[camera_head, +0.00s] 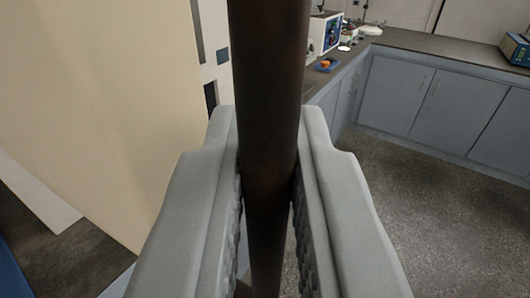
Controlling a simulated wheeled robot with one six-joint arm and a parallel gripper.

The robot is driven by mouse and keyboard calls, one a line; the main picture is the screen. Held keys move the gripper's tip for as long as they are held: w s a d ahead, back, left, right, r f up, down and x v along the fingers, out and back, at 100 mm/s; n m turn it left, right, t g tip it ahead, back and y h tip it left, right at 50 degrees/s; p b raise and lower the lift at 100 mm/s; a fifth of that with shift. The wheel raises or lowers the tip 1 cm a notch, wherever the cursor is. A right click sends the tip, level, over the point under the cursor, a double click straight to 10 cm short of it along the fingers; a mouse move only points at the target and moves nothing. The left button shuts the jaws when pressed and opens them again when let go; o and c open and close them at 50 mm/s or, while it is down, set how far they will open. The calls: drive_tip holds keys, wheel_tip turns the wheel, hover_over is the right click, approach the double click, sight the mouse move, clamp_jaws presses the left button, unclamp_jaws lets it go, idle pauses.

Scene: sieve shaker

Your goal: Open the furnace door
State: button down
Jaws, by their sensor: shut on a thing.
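A dark brown, upright round bar (270,80), seemingly the furnace door's handle, runs from the top edge to the bottom of the head camera view. My gripper (267,165) is shut on this bar, with one grey finger on each side of it. A large cream panel (110,90), seemingly the furnace door, fills the left of the view beside the bar. Where the bar joins the panel is not visible. The lower part of the bar is partly hidden between the fingers.
Grey-blue cabinets (440,105) with a dark worktop (430,58) run along the back right. A blue tray (328,65) with an orange item and some equipment stand on the worktop. The speckled grey floor (410,200) at the right is clear.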

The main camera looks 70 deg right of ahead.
drive_tip(key=c, duration=1.5)
unclamp_jaws()
drive_tip(key=shift+c, duration=0.2)
drive_tip(key=shift+a, duration=0.1)
drive_tip(key=v, duration=1.7)
